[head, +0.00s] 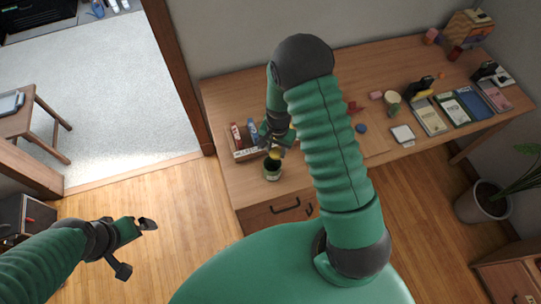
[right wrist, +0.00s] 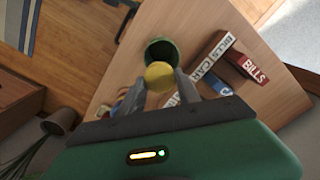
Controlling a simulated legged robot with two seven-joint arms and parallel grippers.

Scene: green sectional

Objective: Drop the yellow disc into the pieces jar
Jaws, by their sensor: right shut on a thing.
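The yellow disc (right wrist: 159,75) is between the fingertips of my right gripper (right wrist: 161,84), which is shut on it. In the head view the disc (head: 275,154) shows as a small yellow spot at the right gripper (head: 276,150), just above the jar. The pieces jar (head: 272,170) is a small green open-topped container near the desk's front left edge. In the right wrist view the jar (right wrist: 161,48) lies just beyond the disc, which overlaps part of its rim. My left gripper (head: 134,246) is over the floor, its fingers apart and empty.
My right arm hides the middle of the desk. A potted plant (head: 485,203) stands at right.

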